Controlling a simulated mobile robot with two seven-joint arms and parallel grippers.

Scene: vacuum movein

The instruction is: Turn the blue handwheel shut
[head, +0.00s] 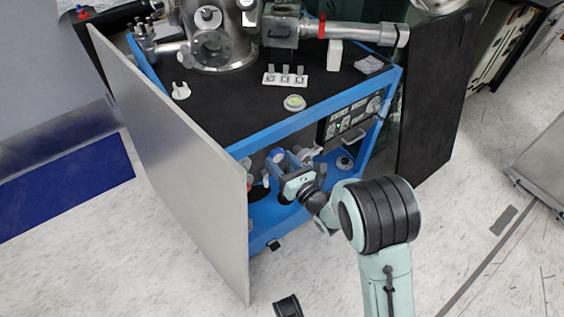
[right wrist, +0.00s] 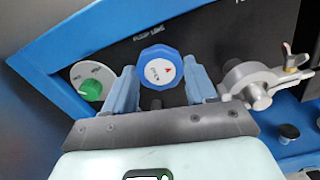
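The blue handwheel (right wrist: 160,67) is a small faceted knob with a white, marked face on a dark panel. It also shows in the head view (head: 276,155), low in the front of the blue-framed cart. My right gripper (right wrist: 160,80) is open, with one blue finger on each side of the handwheel. In the wrist view narrow gaps seem to show between the fingers and the wheel; contact cannot be told. In the head view my right gripper (head: 290,161) reaches into the cart's front opening.
A green knob (right wrist: 91,90) on a white dial sits left of the handwheel, and a metal clamp fitting (right wrist: 255,85) sits close on its right. A grey panel (head: 190,170) stands along the cart's left side. The cart's black top (head: 235,110) carries vacuum hardware.

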